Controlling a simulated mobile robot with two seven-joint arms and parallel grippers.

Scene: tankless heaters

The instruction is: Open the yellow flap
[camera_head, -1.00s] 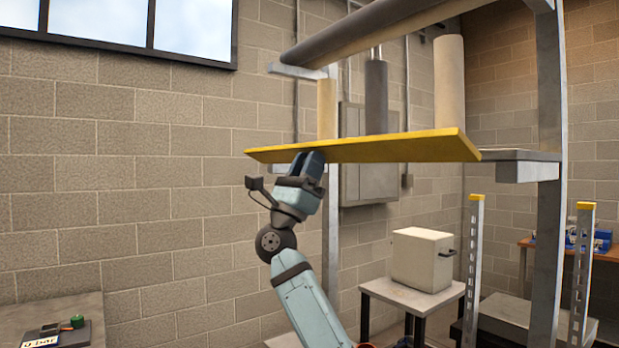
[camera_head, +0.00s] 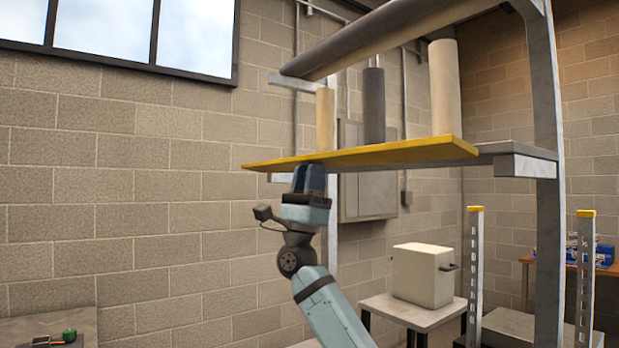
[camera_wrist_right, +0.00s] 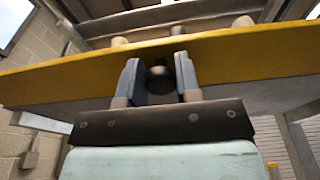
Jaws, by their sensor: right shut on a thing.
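The yellow flap (camera_head: 390,155) is a long flat panel along the front of a raised metal rack. It lies nearly level, tilted slightly, with its free edge toward me. My right gripper (camera_head: 309,178) reaches up from below and meets the flap's near edge left of its middle. In the right wrist view the flap (camera_wrist_right: 260,55) crosses the picture, and my right gripper's fingers (camera_wrist_right: 160,82) are at its edge, shut on a dark rounded part (camera_wrist_right: 160,78) between them. How that part joins the flap is hidden. My left gripper is not in view.
Upright cylinders (camera_head: 374,105) stand on the rack behind the flap, below a thick grey roll (camera_head: 390,38). A metal post (camera_head: 549,200) stands at the right. A cream box (camera_head: 423,275) sits on a low table (camera_head: 410,312). The space left of my arm is open.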

